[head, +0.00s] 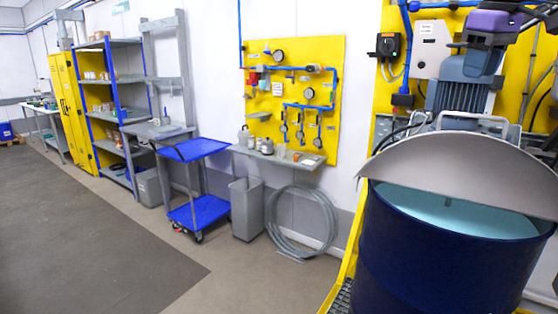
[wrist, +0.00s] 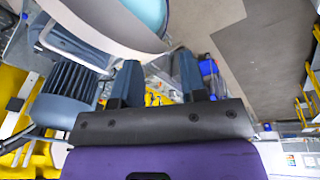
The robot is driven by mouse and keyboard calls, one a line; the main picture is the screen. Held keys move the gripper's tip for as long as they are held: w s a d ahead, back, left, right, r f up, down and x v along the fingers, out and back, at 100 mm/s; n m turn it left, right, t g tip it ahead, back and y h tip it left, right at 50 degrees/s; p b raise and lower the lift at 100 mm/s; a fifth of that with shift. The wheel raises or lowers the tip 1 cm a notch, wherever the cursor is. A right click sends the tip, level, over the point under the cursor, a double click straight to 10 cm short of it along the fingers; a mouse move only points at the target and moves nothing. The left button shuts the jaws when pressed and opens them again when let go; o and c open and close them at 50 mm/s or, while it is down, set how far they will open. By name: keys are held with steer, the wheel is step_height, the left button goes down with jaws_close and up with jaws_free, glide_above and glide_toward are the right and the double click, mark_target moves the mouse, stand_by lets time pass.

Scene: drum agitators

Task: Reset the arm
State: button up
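My gripper (wrist: 158,76) shows in the wrist view with a purple body and two dark blue-grey fingers. The fingers stand apart with nothing held between them. In the head view, part of my arm with purple casing shows at the top right, in front of the grey motor (head: 462,95). The fingertips are not clear there. The dark blue drum (head: 435,255) stands at the right of the head view, its grey half lid (head: 470,165) tilted up and pale blue inside showing. The lid also shows at the top of the wrist view (wrist: 105,22).
A yellow panel with gauges (head: 262,75) hangs on the wall above a small shelf (head: 275,158). Below are a grey bin (head: 246,210) and a coiled hose (head: 300,240). A blue cart (head: 190,150) and shelving (head: 100,75) stand left. The floor (head: 80,240) at front left is clear.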

steer(key=s+a+f+m+t, duration=0.1)
steer(key=s+a+f, duration=0.3)
steer(key=s+f, duration=0.5)
steer(key=s+a+f+m+t, duration=0.2)
steer(key=s+f, duration=0.7)
steer(key=s, duration=0.5)
steer(key=shift+s+a+f+m, duration=0.4)
steer(key=shift+a+m, duration=0.5)
steer(key=shift+m, duration=0.2)
steer(key=shift+a, duration=0.1)
